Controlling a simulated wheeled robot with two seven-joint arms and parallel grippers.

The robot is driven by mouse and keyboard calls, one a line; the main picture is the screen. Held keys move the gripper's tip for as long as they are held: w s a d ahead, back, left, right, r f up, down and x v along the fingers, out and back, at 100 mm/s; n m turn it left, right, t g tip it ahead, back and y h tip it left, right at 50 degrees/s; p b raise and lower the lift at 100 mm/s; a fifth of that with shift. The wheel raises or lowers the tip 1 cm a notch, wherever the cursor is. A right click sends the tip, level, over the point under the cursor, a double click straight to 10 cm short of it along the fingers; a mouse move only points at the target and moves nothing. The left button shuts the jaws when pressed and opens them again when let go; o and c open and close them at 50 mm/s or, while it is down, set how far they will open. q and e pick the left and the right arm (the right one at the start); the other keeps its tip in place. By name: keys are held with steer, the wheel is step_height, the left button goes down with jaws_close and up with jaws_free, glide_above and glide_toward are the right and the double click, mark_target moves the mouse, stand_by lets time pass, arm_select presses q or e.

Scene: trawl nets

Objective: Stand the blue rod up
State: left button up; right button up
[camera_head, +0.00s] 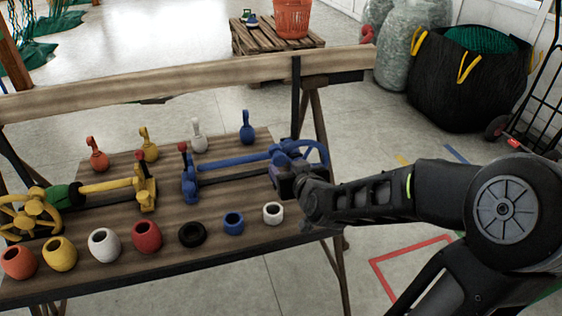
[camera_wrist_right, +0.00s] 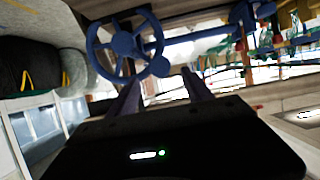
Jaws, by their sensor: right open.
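The blue rod (camera_head: 240,160) lies roughly level in a blue fixture on the wooden bench, between a blue bracket with a red-tipped lever (camera_head: 187,178) and a blue handwheel (camera_head: 318,155). In the right wrist view the rod (camera_wrist_right: 197,36) runs right from the handwheel (camera_wrist_right: 92,45). My right gripper (camera_head: 283,182) is at the handwheel end of the fixture and hides part of it. In the wrist view its two fingers (camera_wrist_right: 162,88) are apart with nothing between them, pointing at the area beside the wheel. My left gripper is out of view.
A similar yellow fixture (camera_head: 110,185) stands left on the bench (camera_head: 180,252). Several coloured cups, including a white one (camera_head: 272,212), line the front; several ringed weights, including a blue one (camera_head: 247,132), stand behind. A wooden beam (camera_head: 190,78) crosses the back.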

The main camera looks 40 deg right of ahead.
mark_target(280, 161)
steer(key=x, duration=0.6)
steer(key=shift+w+d+f+b, duration=0.1)
steer(key=shift+w+f+b, duration=0.05)
steer(key=shift+w+b, duration=0.15)
steer(key=shift+c, duration=0.3)
jaws_close()
stand_by(0.4)
